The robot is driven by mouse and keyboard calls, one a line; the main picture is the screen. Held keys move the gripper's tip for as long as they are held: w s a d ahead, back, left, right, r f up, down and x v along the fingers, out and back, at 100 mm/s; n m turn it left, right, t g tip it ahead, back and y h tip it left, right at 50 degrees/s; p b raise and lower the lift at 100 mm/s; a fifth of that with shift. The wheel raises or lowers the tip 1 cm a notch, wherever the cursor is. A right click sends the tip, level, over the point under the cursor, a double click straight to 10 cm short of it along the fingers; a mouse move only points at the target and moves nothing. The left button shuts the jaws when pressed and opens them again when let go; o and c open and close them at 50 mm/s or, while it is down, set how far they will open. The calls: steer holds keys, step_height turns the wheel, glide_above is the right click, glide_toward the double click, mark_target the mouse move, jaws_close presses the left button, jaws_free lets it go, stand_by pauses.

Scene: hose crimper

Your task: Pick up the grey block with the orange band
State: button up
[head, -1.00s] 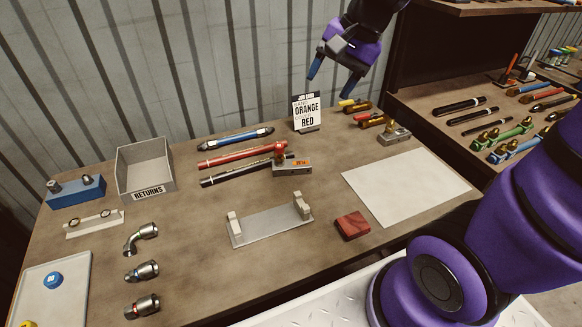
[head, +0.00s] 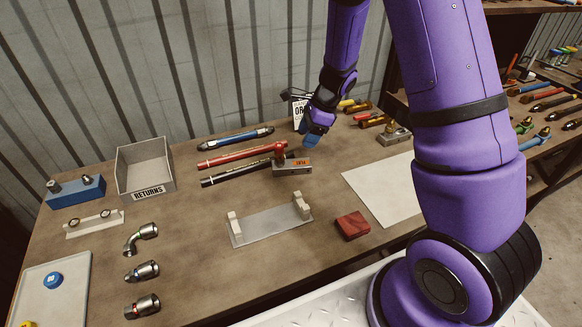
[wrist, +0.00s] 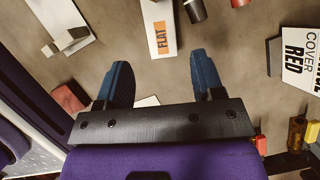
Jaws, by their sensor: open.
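The grey block with the orange band (head: 285,171) lies on the bench in the head view, at the right ends of the red and black rods. In the wrist view the block (wrist: 156,14) is at top centre, its orange band reading "FLAT". My gripper (head: 313,139) is just above and to the right of the block in the head view. In the wrist view my gripper (wrist: 160,70) has its two blue fingers spread apart with nothing between them. The block is beyond the fingertips, apart from them. Its upper end is cut off by the wrist frame.
A red rod (head: 235,154) and a black rod (head: 235,174) lie left of the block. The sign (wrist: 300,62) stands close by on the right in the wrist view. A grey cradle (head: 268,226) and a red block (head: 352,225) are nearer the front, with bare bench between.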

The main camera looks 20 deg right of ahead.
mark_target(293, 163)
steer(key=shift+x, duration=5.55)
steer(key=shift+s+d+f, duration=0.1)
steer(key=shift+d, duration=0.05)
steer(key=c, duration=0.9)
